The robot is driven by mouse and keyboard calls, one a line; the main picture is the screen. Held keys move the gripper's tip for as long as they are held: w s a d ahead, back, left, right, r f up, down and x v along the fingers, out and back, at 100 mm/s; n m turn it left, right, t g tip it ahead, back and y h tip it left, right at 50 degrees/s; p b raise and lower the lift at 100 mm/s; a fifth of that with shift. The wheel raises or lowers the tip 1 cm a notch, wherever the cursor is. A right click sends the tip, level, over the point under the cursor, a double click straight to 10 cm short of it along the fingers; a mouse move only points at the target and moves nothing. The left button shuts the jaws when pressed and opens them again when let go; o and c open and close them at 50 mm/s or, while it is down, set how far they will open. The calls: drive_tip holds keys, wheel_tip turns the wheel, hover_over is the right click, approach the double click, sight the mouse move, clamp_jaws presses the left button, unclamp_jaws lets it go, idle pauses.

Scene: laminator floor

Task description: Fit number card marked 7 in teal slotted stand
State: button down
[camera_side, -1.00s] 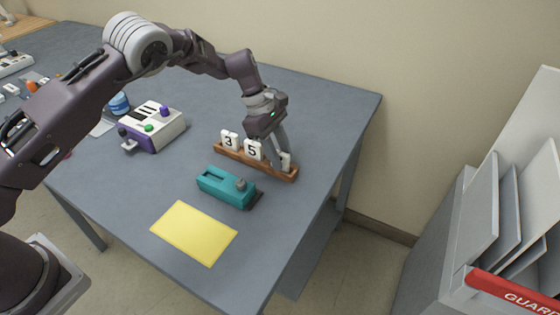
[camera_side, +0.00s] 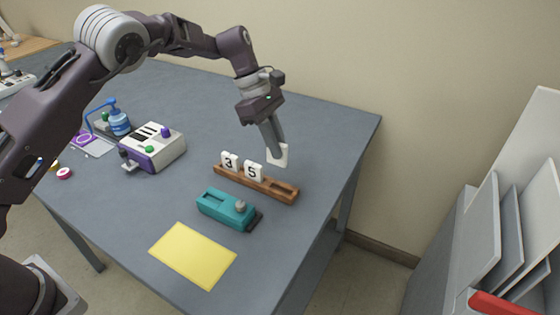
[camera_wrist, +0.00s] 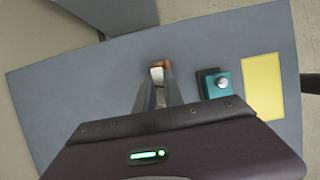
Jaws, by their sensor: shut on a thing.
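My gripper (camera_side: 275,146) is shut on a white number card (camera_side: 281,156), held above the right end of the wooden rack. The fingers cover part of the card, and its number cannot be read. In the wrist view the card (camera_wrist: 157,74) shows as a small pale edge between the fingertips.
The wooden rack (camera_side: 272,187) holds cards 3 (camera_side: 229,161) and 5 (camera_side: 253,171); its right slot is empty. A yellow sheet (camera_side: 193,256) lies in front of the stand. A white and purple device (camera_side: 155,150) stands to the left. The table's right side is clear.

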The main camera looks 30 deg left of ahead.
drive_tip(key=s+a, duration=1.1)
drive_tip(key=s, duration=0.1)
drive_tip(key=shift+s+d+f, duration=0.1)
drive_tip(key=shift+s+f, duration=0.05)
drive_tip(key=shift+f, duration=2.4)
drive_tip(key=shift+f, duration=1.2)
idle(0.7)
drive_tip(key=c, duration=1.4)
unclamp_jaws()
drive_tip(key=shift+o, duration=0.4)
drive_tip(key=shift+o, duration=1.4)
